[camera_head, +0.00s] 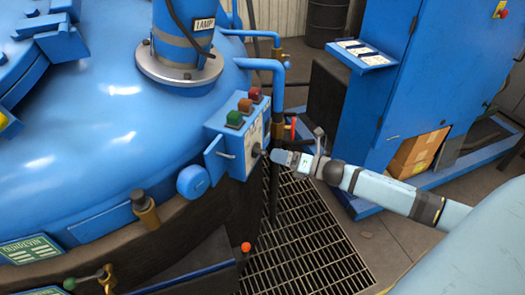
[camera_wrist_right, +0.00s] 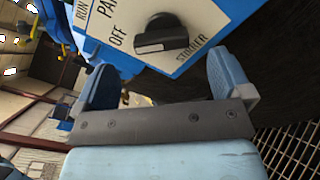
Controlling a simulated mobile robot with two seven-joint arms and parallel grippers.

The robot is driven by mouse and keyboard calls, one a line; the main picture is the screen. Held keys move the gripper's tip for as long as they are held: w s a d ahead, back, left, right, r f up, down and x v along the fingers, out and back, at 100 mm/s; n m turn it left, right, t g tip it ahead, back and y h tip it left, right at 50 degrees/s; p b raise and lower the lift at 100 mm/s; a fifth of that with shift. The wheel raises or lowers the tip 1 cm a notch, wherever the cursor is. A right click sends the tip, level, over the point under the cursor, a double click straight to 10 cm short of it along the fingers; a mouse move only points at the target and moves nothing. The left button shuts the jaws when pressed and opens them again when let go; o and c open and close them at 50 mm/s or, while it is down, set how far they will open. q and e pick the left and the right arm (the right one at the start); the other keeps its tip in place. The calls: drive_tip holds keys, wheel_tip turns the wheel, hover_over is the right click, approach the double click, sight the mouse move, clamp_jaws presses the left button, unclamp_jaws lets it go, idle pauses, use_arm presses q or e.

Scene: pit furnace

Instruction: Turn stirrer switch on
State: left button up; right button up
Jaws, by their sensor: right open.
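The stirrer switch is a black rotary knob (camera_wrist_right: 163,34) on a white label plate (camera_wrist_right: 195,22) in the right wrist view. The word OFF is legible beside it, along with lettering that appears to name the stirrer. In the head view, the knob (camera_head: 257,151) is small on the side of the blue control box (camera_head: 232,133). My right gripper (camera_wrist_right: 160,66) is open, its two blue fingers on either side of the knob's line and a little short of it. It also shows in the head view (camera_head: 278,157), just right of the box. My left gripper is out of view.
The large blue furnace lid (camera_head: 100,120) fills the left. Blue pipes (camera_head: 276,75) rise behind the box. A floor grating (camera_head: 300,240) lies below, and a blue cabinet (camera_head: 400,90) stands at right.

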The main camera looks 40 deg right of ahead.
sight(265, 152)
drive_tip(key=shift+x, duration=3.15)
drive_tip(key=c, duration=0.9)
